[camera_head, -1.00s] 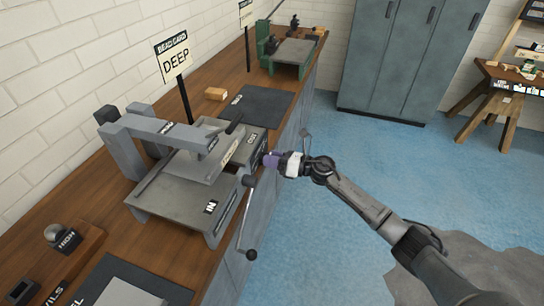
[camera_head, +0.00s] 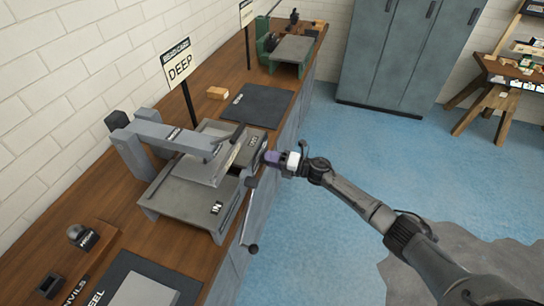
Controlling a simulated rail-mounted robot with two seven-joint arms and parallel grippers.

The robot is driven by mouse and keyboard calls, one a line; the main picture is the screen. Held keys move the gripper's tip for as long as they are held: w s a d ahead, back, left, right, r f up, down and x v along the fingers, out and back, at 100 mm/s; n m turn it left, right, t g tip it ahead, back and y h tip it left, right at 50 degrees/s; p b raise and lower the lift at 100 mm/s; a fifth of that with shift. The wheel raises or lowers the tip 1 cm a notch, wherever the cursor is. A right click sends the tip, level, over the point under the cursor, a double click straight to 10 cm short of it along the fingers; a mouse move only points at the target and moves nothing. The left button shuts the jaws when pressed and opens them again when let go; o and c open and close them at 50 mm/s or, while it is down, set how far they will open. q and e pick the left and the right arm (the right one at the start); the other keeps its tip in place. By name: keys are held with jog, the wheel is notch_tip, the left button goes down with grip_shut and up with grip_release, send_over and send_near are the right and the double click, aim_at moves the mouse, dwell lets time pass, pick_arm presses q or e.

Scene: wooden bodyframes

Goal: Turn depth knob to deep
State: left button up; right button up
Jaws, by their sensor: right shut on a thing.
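The grey machine (camera_head: 180,200) stands on the wooden bench, with an "IN" label on its near plate. A card reading "DEEP" (camera_head: 178,66) stands on a post behind it. My right gripper (camera_head: 272,158), with purplish fingers, is at the machine's right-hand front side, by the small label there. It is shut on a part taken to be the depth knob, which the fingers hide, so its setting cannot be read. My left gripper is not in view.
A crank handle (camera_head: 252,222) hangs at the machine's front edge, below my right gripper. A dark mat (camera_head: 258,105) and a small wooden block (camera_head: 217,92) lie beyond the machine. A green machine (camera_head: 270,45) stands farther back. The blue floor (camera_head: 345,165) is open at the right.

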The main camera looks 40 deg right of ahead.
jog(key=shift+m+p, duration=0.3)
jog(key=shift+m, duration=0.3)
jog(key=o, duration=0.9)
jog(key=p+v, duration=0.2)
jog(key=v, duration=1.1)
jog(key=shift+s+d, duration=0.25)
jog(key=shift+s, duration=0.1)
